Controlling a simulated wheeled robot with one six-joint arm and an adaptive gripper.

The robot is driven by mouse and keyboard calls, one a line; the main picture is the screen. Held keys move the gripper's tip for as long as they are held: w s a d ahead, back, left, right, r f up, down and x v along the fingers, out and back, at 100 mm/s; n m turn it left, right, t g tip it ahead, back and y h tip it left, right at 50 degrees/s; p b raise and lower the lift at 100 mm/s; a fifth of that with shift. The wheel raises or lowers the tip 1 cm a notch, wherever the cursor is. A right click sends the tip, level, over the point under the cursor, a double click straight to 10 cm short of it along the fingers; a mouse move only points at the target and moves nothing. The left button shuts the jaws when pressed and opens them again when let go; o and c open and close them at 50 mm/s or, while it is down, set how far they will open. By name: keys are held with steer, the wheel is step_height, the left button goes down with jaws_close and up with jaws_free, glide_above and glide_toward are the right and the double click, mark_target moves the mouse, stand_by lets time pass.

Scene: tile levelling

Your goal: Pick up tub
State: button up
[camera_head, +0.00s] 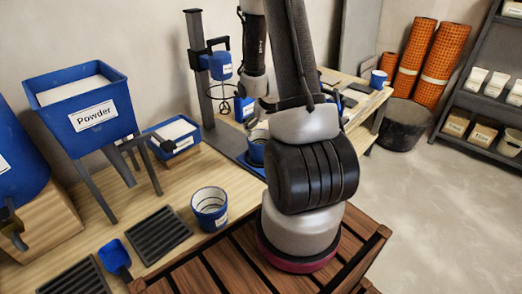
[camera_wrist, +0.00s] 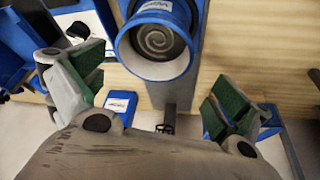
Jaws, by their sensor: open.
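A blue tub (camera_wrist: 157,50) with a grey spiral-marked mix inside is at the top middle of the wrist view. My gripper (camera_wrist: 156,92) is open, its green-padded fingers spread wide, with nothing held between them. The tub appears beyond the fingers, apart from both pads. In the head view, a blue tub (camera_head: 256,152) stands at the mixer's base, partly hidden by my arm. My gripper is mostly hidden behind my arm there. Another blue tub (camera_head: 209,212) with a white label stands upright on the near part of the table.
The mixer stand (camera_head: 198,75) rises beside the tub, with a blue motor (camera_head: 220,66) above. A powder hopper (camera_head: 88,115), a labelled blue tray (camera_head: 174,139) and a black grate (camera_head: 160,235) stand left. Another tub (camera_head: 378,79) is at the far end.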

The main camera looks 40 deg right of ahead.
glide_toward(261, 142)
steer(key=f, duration=0.2)
steer(key=a+f, duration=0.2)
steer(key=f, duration=0.1)
steer(key=shift+s+f, duration=0.1)
steer(key=shift+f, duration=0.2)
steer(key=shift+c, duration=0.4)
steer(key=shift+r, duration=0.1)
steer(key=c, duration=1.4)
